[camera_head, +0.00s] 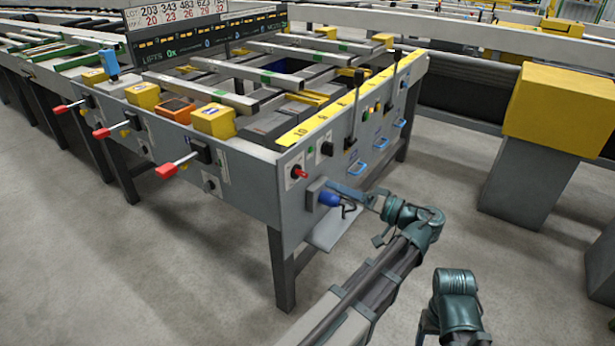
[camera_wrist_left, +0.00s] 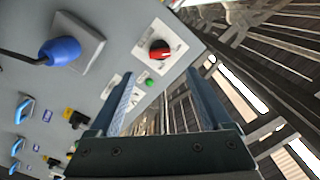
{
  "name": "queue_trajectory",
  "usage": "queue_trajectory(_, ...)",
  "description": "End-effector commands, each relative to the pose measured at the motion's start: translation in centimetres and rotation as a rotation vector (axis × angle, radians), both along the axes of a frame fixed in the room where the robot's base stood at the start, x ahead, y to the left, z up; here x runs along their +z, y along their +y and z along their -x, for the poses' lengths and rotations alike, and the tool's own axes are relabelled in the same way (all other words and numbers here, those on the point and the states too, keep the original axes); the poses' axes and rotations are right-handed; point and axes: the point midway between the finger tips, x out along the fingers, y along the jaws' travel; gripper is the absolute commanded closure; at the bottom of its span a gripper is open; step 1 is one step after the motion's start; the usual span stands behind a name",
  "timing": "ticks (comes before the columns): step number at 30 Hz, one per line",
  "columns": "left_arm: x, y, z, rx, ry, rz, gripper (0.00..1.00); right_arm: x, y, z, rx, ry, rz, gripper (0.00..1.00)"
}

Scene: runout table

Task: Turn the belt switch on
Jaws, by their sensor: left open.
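A red rotary knob (camera_head: 299,173) on a white plate sits on the end panel of the grey runout table (camera_head: 250,180). I cannot read whether it is the belt switch or how it is set. In the left wrist view the red knob (camera_wrist_left: 159,50) lies just beyond the gap between my fingertips, apart from them. My left gripper (camera_head: 347,193) is open and empty, in front of the panel near the blue plug (camera_head: 329,198). The plug also shows in the wrist view (camera_wrist_left: 62,50). A green lamp (camera_wrist_left: 149,83) sits near the knob. My right gripper is not seen.
A black knob (camera_head: 326,149), upright black levers (camera_head: 357,95) and blue handles (camera_head: 358,169) line the panel farther right. Red-tipped levers (camera_head: 166,170) stick out on the left side. A yellow-topped post (camera_head: 560,105) stands at right. The floor (camera_head: 130,270) is clear at front left.

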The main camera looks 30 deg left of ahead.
Motion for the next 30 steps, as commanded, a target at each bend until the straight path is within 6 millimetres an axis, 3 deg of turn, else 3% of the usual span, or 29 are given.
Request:
queue_trajectory(6, 0.0, 4.8, -0.2, 0.004, 0.001, 0.001, 0.18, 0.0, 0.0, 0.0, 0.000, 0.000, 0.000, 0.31)
queue_trajectory(15, 0.0, 9.0, -0.7, 0.003, 0.001, 0.001, 0.18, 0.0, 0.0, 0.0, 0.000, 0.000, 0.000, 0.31)
queue_trajectory(21, 0.0, 10.1, -0.8, 0.001, 0.001, 0.001, 0.18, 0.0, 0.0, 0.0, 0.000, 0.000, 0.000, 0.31)
queue_trajectory(30, 0.0, 10.2, -0.8, 0.000, 0.001, 0.001, 0.19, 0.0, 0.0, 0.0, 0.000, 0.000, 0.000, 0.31)
